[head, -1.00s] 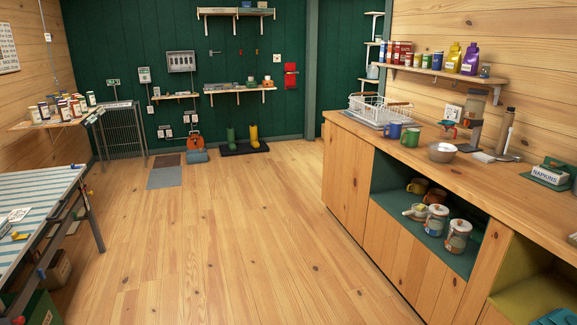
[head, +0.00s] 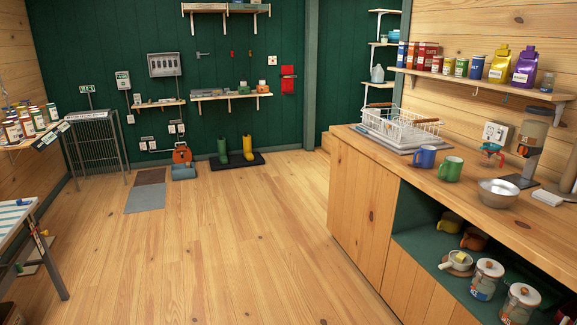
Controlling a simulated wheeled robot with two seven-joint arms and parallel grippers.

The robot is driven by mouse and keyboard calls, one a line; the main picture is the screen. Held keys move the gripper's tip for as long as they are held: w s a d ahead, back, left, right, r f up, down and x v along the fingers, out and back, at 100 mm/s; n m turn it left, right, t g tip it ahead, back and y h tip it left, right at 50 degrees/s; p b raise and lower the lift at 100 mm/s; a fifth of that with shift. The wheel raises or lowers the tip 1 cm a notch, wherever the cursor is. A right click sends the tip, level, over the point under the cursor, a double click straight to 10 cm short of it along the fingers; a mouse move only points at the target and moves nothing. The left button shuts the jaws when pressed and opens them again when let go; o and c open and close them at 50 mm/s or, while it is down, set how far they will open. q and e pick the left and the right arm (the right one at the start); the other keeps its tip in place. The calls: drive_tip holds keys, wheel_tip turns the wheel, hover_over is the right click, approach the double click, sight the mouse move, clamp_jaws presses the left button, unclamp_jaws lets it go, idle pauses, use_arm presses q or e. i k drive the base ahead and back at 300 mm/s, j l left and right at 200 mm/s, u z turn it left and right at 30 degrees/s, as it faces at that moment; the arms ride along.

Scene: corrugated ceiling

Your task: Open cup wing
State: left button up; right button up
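A wooden counter unit (head: 362,215) runs along the right side. Its near-left end has flat wooden door panels (head: 355,205) with a vertical seam between them, and they look shut. I cannot make out a handle on them. An open green niche (head: 412,222) beside the panels holds mugs and lidded jars. A blue mug (head: 425,157) and a green mug (head: 450,168) stand upright on the countertop. Neither of my grippers shows in the head view.
The plank floor (head: 225,250) ahead is clear. A striped table (head: 12,218) stands at the left edge. A dish rack (head: 400,126) and a metal bowl (head: 498,191) sit on the counter. Boots (head: 248,148) stand on a dark mat by the far wall.

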sight(388, 126)
drive_tip(key=i, duration=1.5)
drive_tip(key=i+j+z, duration=0.1)
drive_tip(key=i+z, duration=0.4)
drive_tip(key=i+j+z, duration=0.45)
drive_tip(key=i, duration=0.15)
drive_tip(key=i+j+z, duration=0.85)
drive_tip(key=j+z, duration=0.15)
drive_tip(key=j, duration=0.1)
